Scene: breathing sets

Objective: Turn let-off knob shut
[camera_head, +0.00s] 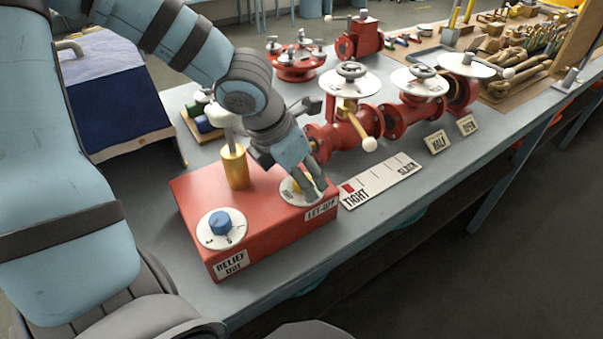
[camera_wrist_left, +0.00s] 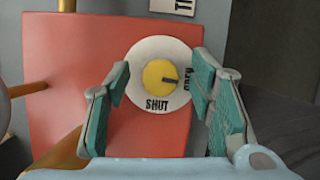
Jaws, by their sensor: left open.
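The let-off knob is a yellow round knob (camera_wrist_left: 160,77) on a white dial (camera_wrist_left: 150,52) marked SHUT and OPEN. Its dark pointer line points right, toward OPEN, in the left wrist view. The dial sits on a red box (camera_head: 202,190), by the LET-OFF label (camera_head: 321,210). In the head view the yellow knob (camera_head: 297,187) is partly hidden by my left gripper (camera_head: 311,184). That gripper is open above the dial, with one finger on each side of the knob and a gap to it. My right gripper is not in view.
A blue knob (camera_head: 220,223) on a dial labelled RELIEF and a brass post (camera_head: 234,167) stand on the same box. A TIGHT–SLACK scale plate (camera_head: 382,181) lies beside it. Red valves with white handwheel plates (camera_head: 351,82) stand behind. The table's front edge is near.

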